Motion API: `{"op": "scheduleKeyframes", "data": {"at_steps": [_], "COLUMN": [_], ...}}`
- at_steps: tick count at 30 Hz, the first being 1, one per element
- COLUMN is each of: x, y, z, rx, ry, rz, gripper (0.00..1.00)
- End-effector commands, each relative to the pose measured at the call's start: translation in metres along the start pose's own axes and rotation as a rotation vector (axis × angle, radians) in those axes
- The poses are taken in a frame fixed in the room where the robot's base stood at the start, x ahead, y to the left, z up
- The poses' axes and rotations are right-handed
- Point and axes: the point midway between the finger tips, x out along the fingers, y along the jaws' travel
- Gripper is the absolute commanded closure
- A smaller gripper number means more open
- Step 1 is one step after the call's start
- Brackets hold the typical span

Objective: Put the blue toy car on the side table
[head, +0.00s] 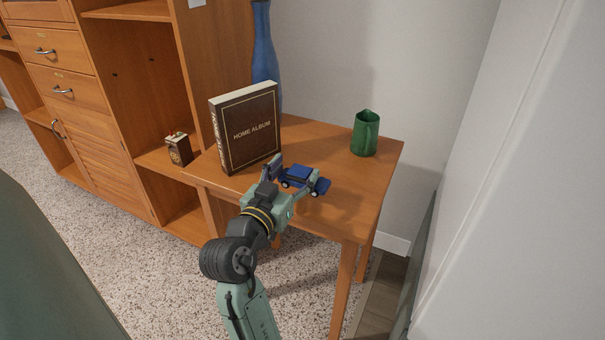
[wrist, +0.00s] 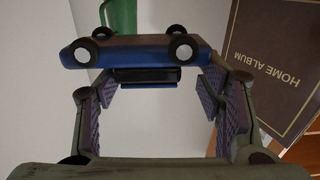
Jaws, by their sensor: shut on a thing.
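The blue toy car (head: 299,174) is between the fingers of my gripper (head: 289,177), over the front part of the wooden side table (head: 350,185). My gripper is shut on the car. The car also shows in the wrist view (wrist: 140,52), with dark wheels with pale hubs, beyond the finger pads (wrist: 160,100). I cannot tell whether the wheels touch the table top or hang just above it.
A brown "HOME ALBUM" book (head: 247,130) stands upright close to the left of my gripper. A green mug (head: 365,133) stands at the back right. A blue vase (head: 264,50) is behind the book. A wooden cabinet (head: 130,110) is at left. The table's right front is clear.

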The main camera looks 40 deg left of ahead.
Motion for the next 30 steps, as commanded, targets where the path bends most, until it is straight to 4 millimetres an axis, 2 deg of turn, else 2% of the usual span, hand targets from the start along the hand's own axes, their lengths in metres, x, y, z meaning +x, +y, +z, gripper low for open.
{"op": "scheduleKeyframes", "data": {"at_steps": [3,7,11,17,29,30], "x": [0.024,0.035,0.037,0.036,0.037,0.037], "y": [0.003,0.004,0.004,0.003,0.004,0.004], "z": [0.0,0.002,0.012,0.04,0.043,0.041], "rx": [0.0,0.0,0.0,-0.001,0.001,0.0], "ry": [0.001,0.001,0.0,0.0,0.001,0.0], "rz": [0.003,0.001,-0.001,-0.002,0.0,0.0], "gripper": [0.69,0.69,0.69,0.69,0.69,0.36]}}
